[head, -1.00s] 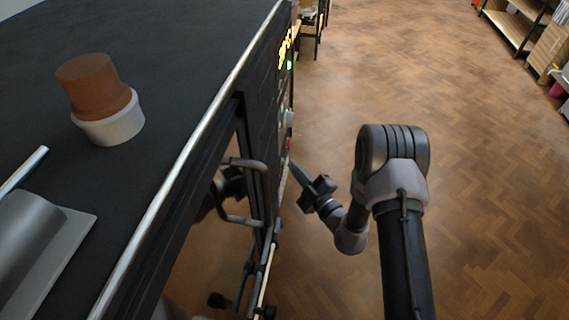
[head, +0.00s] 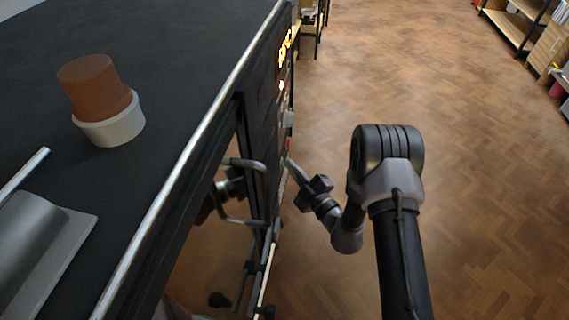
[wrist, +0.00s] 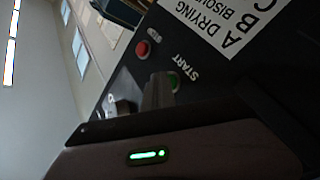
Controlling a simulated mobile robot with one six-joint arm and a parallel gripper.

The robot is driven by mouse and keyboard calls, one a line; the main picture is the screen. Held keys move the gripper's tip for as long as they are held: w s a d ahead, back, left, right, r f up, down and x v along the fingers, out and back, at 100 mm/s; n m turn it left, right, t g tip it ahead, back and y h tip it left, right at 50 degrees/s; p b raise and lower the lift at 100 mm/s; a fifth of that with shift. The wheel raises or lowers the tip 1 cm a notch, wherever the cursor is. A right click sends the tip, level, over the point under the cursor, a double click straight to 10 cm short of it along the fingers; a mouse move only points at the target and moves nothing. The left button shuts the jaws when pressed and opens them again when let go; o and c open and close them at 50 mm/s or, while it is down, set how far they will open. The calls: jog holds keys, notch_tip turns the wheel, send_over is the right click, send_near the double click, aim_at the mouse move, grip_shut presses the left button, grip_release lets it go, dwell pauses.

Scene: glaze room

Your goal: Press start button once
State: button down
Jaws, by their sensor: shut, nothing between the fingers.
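The START button (wrist: 174,80) is green and sits on a dark control panel (wrist: 200,62) beside the white word START in the wrist view. My gripper (wrist: 158,88) is shut and empty. Its fingertips overlap the button's edge in that view and hide part of it. In the head view my gripper (head: 292,165) points at the panel on the side of the black cabinet, its tip at or very near the face. I cannot tell whether the button is pushed in.
A red button (wrist: 142,49) and a small white switch (wrist: 154,35) lie near START. A metal door handle (head: 240,163) sticks out beside my gripper. A brown pot in a white ring (head: 110,130) stands on the cabinet top. The floor to the right is clear.

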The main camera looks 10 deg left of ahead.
jog(key=shift+d, duration=0.8)
jog(key=shift+s+d, duration=0.1)
jog(key=shift+d, duration=2.45)
